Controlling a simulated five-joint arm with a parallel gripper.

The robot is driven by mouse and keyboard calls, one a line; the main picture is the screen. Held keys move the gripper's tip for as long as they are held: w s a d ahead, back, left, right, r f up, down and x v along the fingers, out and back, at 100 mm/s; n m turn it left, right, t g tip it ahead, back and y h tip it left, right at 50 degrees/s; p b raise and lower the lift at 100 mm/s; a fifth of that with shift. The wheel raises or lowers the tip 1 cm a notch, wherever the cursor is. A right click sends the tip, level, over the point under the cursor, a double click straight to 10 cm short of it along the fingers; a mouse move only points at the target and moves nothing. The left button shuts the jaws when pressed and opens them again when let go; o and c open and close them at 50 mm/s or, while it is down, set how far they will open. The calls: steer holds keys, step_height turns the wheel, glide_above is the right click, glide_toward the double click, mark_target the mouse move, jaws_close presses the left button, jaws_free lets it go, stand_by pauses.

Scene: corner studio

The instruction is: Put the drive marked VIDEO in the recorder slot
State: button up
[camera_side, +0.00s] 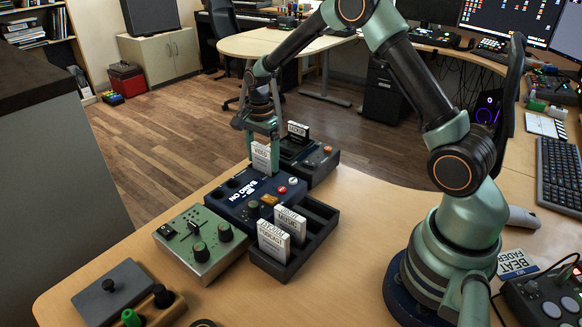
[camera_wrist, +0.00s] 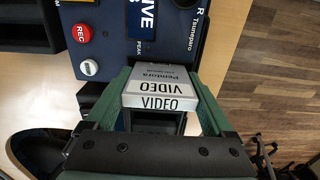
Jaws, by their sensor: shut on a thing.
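My gripper (camera_side: 262,140) is shut on the white drive marked VIDEO (camera_side: 261,158), which stands upright above the far side of the blue recorder (camera_side: 235,206). In the wrist view the drive (camera_wrist: 160,88) sits between the two green fingers (camera_wrist: 160,100), its VIDEO label facing the camera. The recorder also shows in the wrist view (camera_wrist: 112,50), with a red REC button and a white button. I cannot make out the slot opening, nor whether the drive's lower edge touches the recorder.
A black rack (camera_side: 318,214) in front holds two white drives (camera_side: 273,241) (camera_side: 290,225). A green control box (camera_side: 190,236) is left of the recorder.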

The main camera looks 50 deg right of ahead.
steer(key=shift+f, duration=0.4)
steer(key=o, duration=1.2)
steer(key=shift+r, duration=5.5)
